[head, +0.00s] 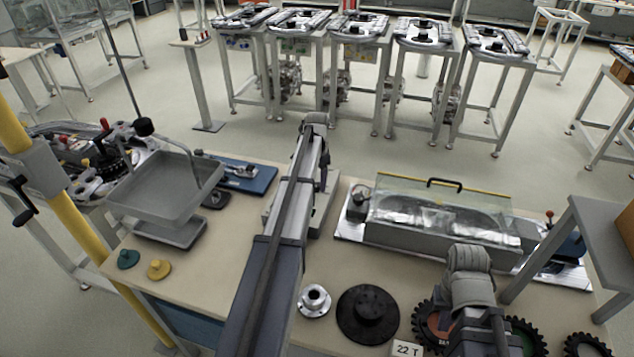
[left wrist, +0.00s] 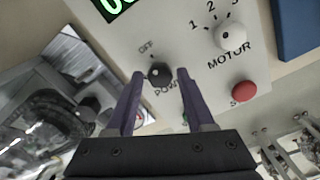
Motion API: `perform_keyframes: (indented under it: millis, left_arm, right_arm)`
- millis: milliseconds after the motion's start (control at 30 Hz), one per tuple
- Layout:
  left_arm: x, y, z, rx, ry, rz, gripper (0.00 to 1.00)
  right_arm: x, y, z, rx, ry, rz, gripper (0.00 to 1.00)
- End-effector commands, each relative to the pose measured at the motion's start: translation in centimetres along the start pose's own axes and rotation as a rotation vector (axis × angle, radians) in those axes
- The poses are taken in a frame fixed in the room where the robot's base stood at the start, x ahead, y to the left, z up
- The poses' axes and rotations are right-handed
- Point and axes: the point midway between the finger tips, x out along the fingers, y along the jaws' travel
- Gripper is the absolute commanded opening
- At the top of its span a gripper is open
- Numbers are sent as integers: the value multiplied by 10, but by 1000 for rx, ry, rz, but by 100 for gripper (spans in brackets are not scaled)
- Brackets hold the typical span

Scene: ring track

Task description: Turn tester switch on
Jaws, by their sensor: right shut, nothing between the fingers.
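The tester's pale panel (left wrist: 200,55) fills the upper part of the left wrist view. Its black power switch (left wrist: 160,73) is a small knob between the words OFF and POWER. My left gripper (left wrist: 161,75) is open, with one purple finger on each side of this knob. I cannot tell whether the fingers touch it. In the head view the tester's grey case (head: 325,205) stands on the bench, mostly hidden behind my left arm, and the left fingers are hidden. My right gripper (head: 482,330) is shut and empty low over the front right of the bench.
A white motor knob (left wrist: 231,38) and a red stop button (left wrist: 244,91) sit beside the switch. A glass-covered unit (head: 440,210) stands right of the tester, a grey tray (head: 165,190) left. A flanged hub (head: 314,300), black disc (head: 367,315) and gears lie in front.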

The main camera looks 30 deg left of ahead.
Motion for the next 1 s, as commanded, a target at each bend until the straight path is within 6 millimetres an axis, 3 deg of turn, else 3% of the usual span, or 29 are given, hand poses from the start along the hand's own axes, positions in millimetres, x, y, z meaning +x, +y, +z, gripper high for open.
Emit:
perform_keyframes:
  millis: [33, 467, 1000]
  left_arm:
    - [0, 0, 0, 0, 0, 0, 47]
    - [0, 0, 0, 0, 0, 0, 0]
    - [0, 0, 0, -103, 0, -1, 0]
  right_arm:
    - [0, 0, 0, 0, 0, 0, 0]
    - [0, 0, 0, 0, 0, 0, 0]
    - [0, 0, 0, 0, 0, 0, 0]
